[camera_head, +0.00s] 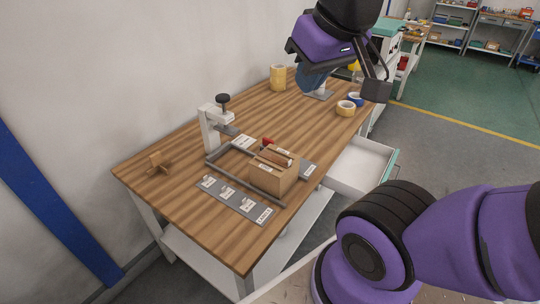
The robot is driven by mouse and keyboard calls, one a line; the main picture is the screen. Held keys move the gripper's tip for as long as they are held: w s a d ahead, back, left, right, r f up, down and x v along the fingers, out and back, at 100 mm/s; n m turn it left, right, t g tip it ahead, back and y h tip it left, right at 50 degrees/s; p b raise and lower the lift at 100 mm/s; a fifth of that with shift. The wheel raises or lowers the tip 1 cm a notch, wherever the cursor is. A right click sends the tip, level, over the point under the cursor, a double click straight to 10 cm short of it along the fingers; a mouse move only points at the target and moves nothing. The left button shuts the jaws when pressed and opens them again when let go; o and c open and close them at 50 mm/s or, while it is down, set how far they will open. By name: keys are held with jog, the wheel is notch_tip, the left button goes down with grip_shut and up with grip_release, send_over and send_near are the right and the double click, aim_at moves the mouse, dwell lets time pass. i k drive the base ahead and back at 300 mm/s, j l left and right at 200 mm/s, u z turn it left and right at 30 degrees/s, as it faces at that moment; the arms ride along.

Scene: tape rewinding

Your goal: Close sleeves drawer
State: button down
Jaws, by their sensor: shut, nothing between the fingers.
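A white drawer (362,163) with a teal front edge (391,166) is pulled out from under the right side of the wooden table (190,150). Its inside looks empty in the part that shows. I see no readable label on the drawer. My gripper (377,90) is at the top of the view, above the table's far right end. It is shut with nothing held, up and beyond the drawer and apart from it. My purple arm fills the lower right corner, close to the drawer's near side.
A cardboard box (272,170) stands in a grey frame (240,170) near a label plate (236,200). A white clamp stand (210,130) is behind. Tape rolls (346,108) lie near the right edge; a taller yellow roll (277,78) stands at the back. Grey floor (440,150) lies right of the drawer.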

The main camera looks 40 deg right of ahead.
aim_at(363, 164)
jog(key=k+l+z, duration=0.15)
jog(key=z, duration=0.3)
jog(key=l+z, duration=0.45)
jog(key=k+l+z, duration=0.1)
jog(key=l+z, duration=0.15)
jog(key=z, duration=0.2)
